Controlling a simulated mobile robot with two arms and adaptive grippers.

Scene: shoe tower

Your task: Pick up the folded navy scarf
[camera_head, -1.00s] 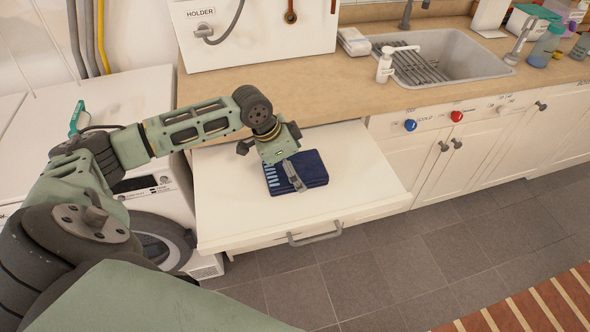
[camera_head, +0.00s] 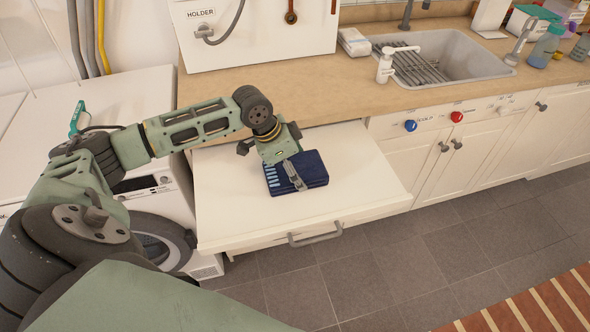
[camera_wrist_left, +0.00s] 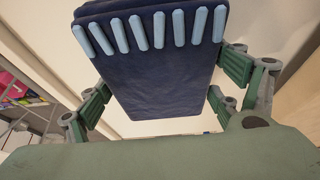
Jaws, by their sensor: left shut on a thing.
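The folded navy scarf (camera_head: 314,168) is a flat dark blue bundle with light blue fringe along its left edge. It lies on the white pull-out surface below the counter. My left gripper (camera_head: 293,174) reaches down over it and is shut on it. In the left wrist view the scarf (camera_wrist_left: 160,70) sits between the two fingers, its fringe at the top of the picture. The scarf's underside is hidden, so any gap below it cannot be told. My right gripper is not in view.
The white pull-out surface (camera_head: 235,205) is otherwise bare, with a grey handle (camera_head: 315,236) in front. A wooden counter (camera_head: 290,102) runs behind it, with a sink (camera_head: 450,56) and soap dispenser (camera_head: 385,65) to the right. A washing machine (camera_head: 160,200) stands at the left.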

